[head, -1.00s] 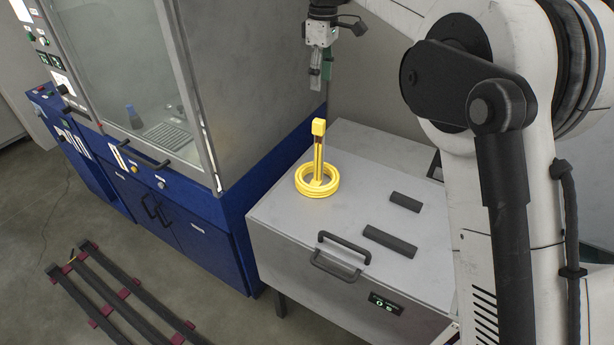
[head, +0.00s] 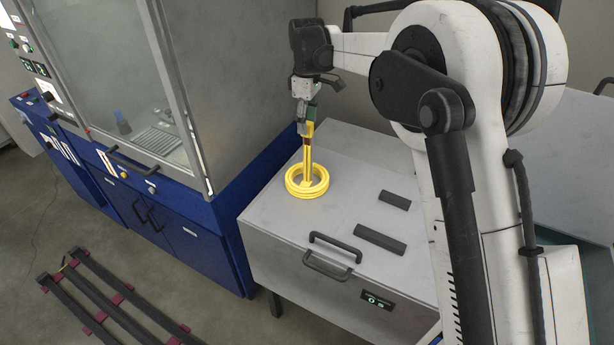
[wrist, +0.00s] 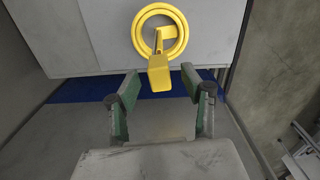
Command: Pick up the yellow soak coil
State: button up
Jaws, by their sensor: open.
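The yellow soak coil (head: 307,183) lies flat on the grey lid of a box-shaped bench, with a yellow upright handle post (head: 308,150) rising from it. In the wrist view the coil (wrist: 160,34) is at the top centre and the post's block-shaped top (wrist: 159,72) points towards the camera. My gripper (head: 306,130) is at the height of the post's top in the head view, overlapping it there. In the wrist view my gripper (wrist: 159,90) is open, its green-padded fingers on either side and just below the post's top. Nothing is held.
The grey bench lid (head: 270,212) also carries two dark bars (head: 380,239) and a black front handle (head: 335,247). A blue-based glass-fronted cabinet (head: 215,110) stands close on the left. A dark rack (head: 110,300) lies on the floor.

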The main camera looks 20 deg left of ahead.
jog(key=shift+f, duration=0.65)
grip_shut()
